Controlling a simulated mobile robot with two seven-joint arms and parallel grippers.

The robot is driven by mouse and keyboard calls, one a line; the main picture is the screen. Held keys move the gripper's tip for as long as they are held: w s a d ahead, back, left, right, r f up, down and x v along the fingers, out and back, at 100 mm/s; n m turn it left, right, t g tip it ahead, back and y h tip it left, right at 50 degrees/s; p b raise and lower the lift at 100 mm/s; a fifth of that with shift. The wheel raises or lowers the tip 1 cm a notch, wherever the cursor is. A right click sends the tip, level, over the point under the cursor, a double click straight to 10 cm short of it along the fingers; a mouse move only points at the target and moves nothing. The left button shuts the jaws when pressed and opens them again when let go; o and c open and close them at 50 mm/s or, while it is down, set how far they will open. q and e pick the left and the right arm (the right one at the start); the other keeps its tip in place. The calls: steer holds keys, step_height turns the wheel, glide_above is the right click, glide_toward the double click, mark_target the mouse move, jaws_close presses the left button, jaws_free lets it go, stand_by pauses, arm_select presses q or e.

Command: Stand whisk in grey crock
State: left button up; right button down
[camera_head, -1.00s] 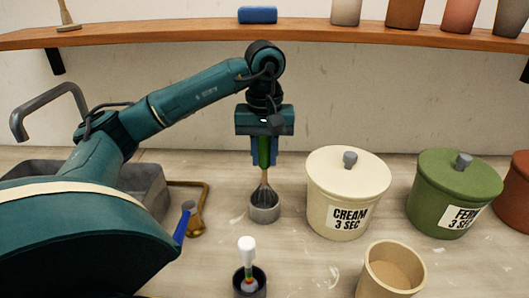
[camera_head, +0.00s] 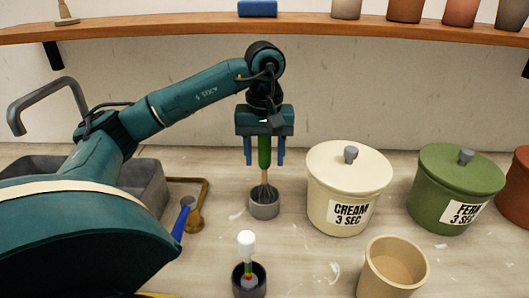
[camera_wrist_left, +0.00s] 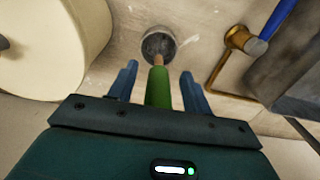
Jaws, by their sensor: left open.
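The whisk (camera_head: 264,152) has a green handle and stands upright with its wire head inside the small grey crock (camera_head: 264,209). The whisk's handle also shows in the left wrist view (camera_wrist_left: 158,86), with the crock (camera_wrist_left: 158,42) beyond it. My left gripper (camera_head: 264,162) points down over the whisk. Its two blue fingers are spread apart, one on each side of the green handle, with gaps between them and the handle. My right gripper is in neither view.
A cream lidded pot (camera_head: 348,185) and a green lidded pot (camera_head: 455,188) stand to the right. A tan open pot (camera_head: 392,268) and a dark cup (camera_head: 249,282) holding a white-topped tool are in front. A grey sink (camera_head: 140,188) and brass piece (camera_head: 196,221) lie left.

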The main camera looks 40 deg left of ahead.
arm_select(q)
steer(key=shift+f, duration=0.2)
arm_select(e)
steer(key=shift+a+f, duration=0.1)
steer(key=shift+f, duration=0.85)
arm_select(q)
steer(key=shift+r, duration=0.55)
step_height(320, 180, up, 11)
steer(key=p, duration=0.5)
steer(key=shift+r, duration=0.2)
steer(key=shift+r+p, duration=0.3)
steer(key=shift+r, duration=0.2)
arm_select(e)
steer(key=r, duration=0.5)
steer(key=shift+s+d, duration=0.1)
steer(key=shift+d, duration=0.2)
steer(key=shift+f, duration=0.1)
